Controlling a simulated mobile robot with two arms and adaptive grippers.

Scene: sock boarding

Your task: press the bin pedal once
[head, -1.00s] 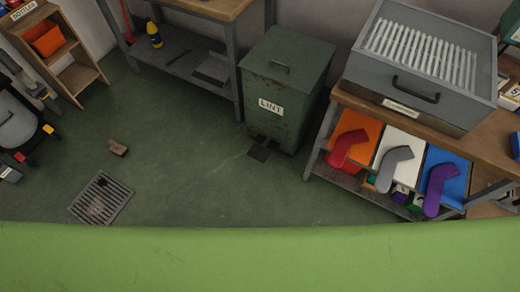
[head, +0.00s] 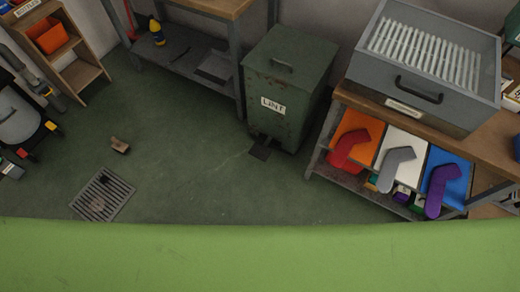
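A dark green metal bin (head: 290,90) with a white LINT label stands on the floor between two benches. Its lid (head: 285,62) is shut and has a handle on top. A dark pedal (head: 260,151) sticks out at the foot of the bin's front, low on the floor. Nothing touches the pedal. Neither of my grippers is in the head view.
A wooden-topped bench (head: 480,147) stands right of the bin, with a grey slatted box on it and orange, white and blue panels below. Another bench (head: 212,10) stands left. A floor grate (head: 120,190) and small brown object (head: 120,146) lie on open green floor.

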